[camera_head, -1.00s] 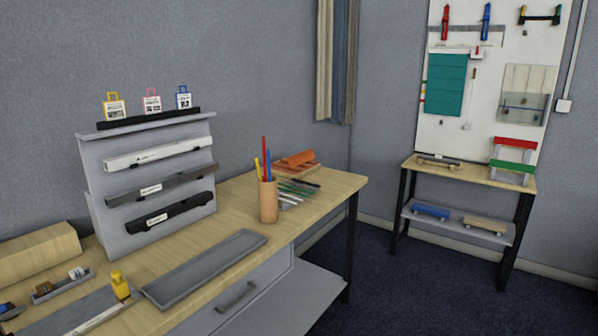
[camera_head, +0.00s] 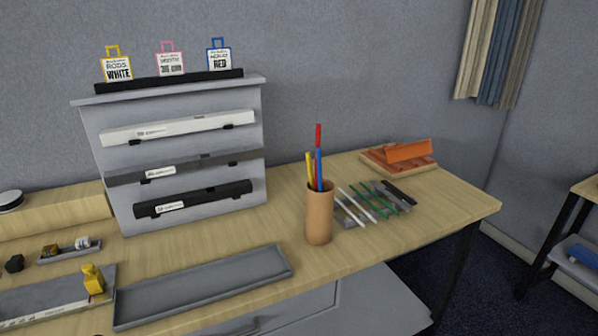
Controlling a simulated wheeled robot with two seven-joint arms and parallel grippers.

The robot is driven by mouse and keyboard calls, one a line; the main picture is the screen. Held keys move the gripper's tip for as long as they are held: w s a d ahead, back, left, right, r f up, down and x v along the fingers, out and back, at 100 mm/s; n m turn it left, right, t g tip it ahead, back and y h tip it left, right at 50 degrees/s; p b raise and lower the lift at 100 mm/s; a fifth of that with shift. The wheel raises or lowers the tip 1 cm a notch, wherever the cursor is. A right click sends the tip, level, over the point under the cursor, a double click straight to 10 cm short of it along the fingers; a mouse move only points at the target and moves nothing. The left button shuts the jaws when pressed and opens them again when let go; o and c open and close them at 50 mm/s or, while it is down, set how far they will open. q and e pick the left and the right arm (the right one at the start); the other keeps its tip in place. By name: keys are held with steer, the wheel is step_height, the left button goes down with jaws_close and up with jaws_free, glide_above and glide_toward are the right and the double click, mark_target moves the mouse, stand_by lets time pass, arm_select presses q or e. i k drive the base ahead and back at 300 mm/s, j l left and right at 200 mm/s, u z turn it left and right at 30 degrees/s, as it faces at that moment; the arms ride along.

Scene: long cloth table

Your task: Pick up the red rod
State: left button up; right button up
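The red rod (camera_head: 318,139) stands upright in a brown cylindrical cup (camera_head: 319,215) on the wooden table. Only its upper part shows above the cup's rim. It rises higher than the blue rod (camera_head: 319,170) and the yellow rod (camera_head: 310,168), which stand close beside it in the same cup. The lower ends of the rods are hidden inside the cup. Neither of my grippers is in view.
A long grey tray (camera_head: 205,285) lies left of the cup. Several thin tools (camera_head: 372,201) lie right of it. A grey rack (camera_head: 180,150) stands behind the tray. An orange block on a wooden board (camera_head: 400,157) is at the back right.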

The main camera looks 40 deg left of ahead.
mark_target(319, 132)
steer(key=i+u, duration=0.4)
steer(key=i+l+u, duration=0.15)
steer(key=u, duration=0.3)
steer(key=i+l+u, duration=0.2)
steer(key=u, duration=0.2)
steer(key=i+l+u, duration=0.2)
steer(key=l+u, duration=0.25)
steer(key=i+l+u, duration=0.15)
steer(key=u, duration=0.25)
steer(key=l, duration=0.1)
